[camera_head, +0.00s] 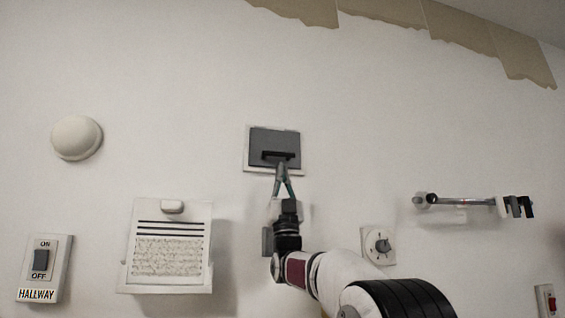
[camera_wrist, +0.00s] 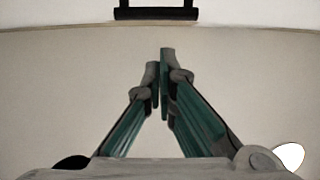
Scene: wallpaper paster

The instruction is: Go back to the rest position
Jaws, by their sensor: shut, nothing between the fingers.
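My gripper (camera_head: 282,166) is raised in front of the white wall, with its fingertips just below the black handle (camera_head: 281,155) of a grey wall panel in a pale frame. In the wrist view, my gripper (camera_wrist: 160,75) has its two green-sided fingers together at the tips, shut and empty. The black handle (camera_wrist: 156,13) shows at the top of the wrist view, apart from the fingertips in that picture. In the head view I cannot tell whether the fingertips touch the panel (camera_head: 262,138).
On the wall are a white dome (camera_head: 76,138), a hallway switch (camera_head: 42,265), a white box with a speckled front (camera_head: 168,256), a dial (camera_head: 380,245), a rail with hooks (camera_head: 465,201) and a red switch (camera_head: 550,303). Torn tan wallpaper (camera_head: 465,30) runs along the top.

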